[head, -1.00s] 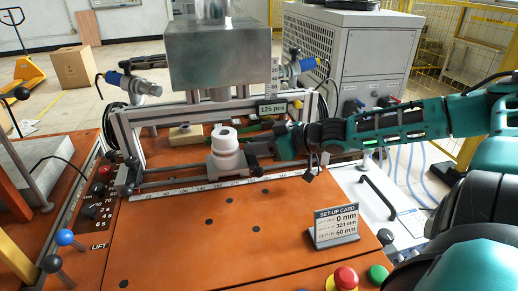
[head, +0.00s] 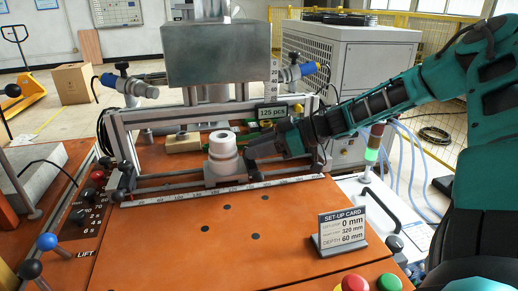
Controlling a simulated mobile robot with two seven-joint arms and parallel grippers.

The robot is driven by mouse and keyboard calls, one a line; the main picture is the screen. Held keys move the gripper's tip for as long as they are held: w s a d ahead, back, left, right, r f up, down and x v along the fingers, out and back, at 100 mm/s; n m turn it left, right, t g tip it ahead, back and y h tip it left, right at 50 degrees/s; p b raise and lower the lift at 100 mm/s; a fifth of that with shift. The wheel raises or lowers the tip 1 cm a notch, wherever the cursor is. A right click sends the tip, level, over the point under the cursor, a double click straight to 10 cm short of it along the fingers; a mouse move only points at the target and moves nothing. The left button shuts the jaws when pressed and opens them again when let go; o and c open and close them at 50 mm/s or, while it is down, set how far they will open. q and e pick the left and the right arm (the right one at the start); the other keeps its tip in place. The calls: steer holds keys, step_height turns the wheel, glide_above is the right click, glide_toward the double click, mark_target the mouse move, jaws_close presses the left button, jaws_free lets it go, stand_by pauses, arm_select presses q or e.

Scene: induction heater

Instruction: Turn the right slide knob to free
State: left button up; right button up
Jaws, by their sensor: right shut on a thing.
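My right gripper (head: 252,160) comes in from the right just beside the white cylinder (head: 222,145), which stands upright on a grey block (head: 224,172) on the slide rails. The gripper is shut at a small dark part right of the block, which I take to be the right slide knob; the fingers mostly hide it, so its turn position does not show. A black knob (head: 257,177) shows just below the fingertips. My left gripper is not in view.
A scale strip (head: 215,190) runs along the front of the rails. The set-up card (head: 341,232) stands front right, near red (head: 354,284) and green buttons. The orange table's middle is clear.

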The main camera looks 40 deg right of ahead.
steer(key=o, duration=1)
steer(key=shift+s+d+r, duration=0.15)
arm_select(q)
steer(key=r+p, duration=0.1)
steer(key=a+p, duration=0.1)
steer(key=p, duration=0.1)
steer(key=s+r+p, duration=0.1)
steer(key=p, duration=0.1)
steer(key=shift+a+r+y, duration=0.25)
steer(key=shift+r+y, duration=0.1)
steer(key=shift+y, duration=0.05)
arm_select(e)
steer(key=v, duration=1.2)
steer(key=shift+s+d, duration=0.15)
steer(key=shift+s, duration=0.1)
